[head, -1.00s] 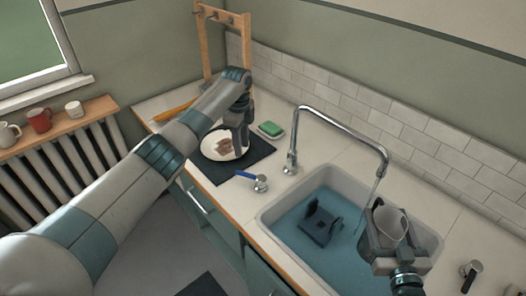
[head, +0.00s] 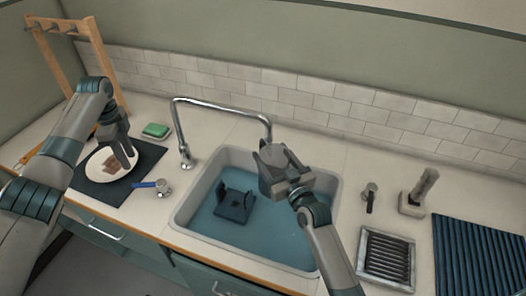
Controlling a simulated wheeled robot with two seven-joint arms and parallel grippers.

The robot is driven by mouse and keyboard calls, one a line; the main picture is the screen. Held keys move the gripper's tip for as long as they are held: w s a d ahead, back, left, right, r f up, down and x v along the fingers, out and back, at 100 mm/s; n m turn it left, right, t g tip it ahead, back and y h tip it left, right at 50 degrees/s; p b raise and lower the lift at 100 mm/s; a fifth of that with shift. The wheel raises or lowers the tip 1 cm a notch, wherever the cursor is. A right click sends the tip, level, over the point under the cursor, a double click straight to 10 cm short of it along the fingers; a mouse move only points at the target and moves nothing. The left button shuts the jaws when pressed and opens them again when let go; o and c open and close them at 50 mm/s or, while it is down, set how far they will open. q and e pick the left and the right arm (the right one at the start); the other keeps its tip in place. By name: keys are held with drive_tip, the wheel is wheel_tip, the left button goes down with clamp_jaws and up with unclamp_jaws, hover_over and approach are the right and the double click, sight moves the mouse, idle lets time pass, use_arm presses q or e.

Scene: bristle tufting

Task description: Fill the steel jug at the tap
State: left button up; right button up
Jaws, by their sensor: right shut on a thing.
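My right gripper (head: 286,181) is shut on the steel jug (head: 273,155), a grey vessel partly hidden by the fingers. It holds the jug over the right part of the sink (head: 197,197), close under the spout end of the chrome tap (head: 222,106). I cannot make out a water stream or the level in the jug. A lever with a blue handle (head: 145,184) stands on the counter left of the sink. My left gripper (head: 126,162) points down above the white plate (head: 98,164); its fingers look apart, with nothing visible between them.
A dark bracket-like thing (head: 234,206) sits in the blue-tinted sink. The plate, with a brown item on it, lies on a dark mat (head: 143,168); a green sponge (head: 156,130) lies behind. To the right are a small lever (head: 370,195), a brush in a holder (head: 412,204), a drain grate (head: 386,256) and a ribbed mat (head: 478,255).

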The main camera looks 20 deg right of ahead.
sight(268, 149)
drive_tip(key=w, duration=0.4)
drive_tip(key=shift+w+a, duration=0.1)
drive_tip(key=shift+a, duration=0.3)
drive_tip(key=shift+r, duration=0.1)
idle(1.1)
use_arm(q)
drive_tip(key=shift+r, duration=0.1)
use_arm(e)
drive_tip(key=s, duration=0.4)
drive_tip(key=s+d, duration=0.1)
drive_tip(key=s, duration=0.4)
drive_tip(key=s+d, duration=0.1)
drive_tip(key=s, duration=0.3)
drive_tip(key=shift+s+d, duration=0.2)
drive_tip(key=shift+s, duration=0.1)
use_arm(q)
clamp_jaws()
use_arm(e)
drive_tip(key=shift+w, duration=0.1)
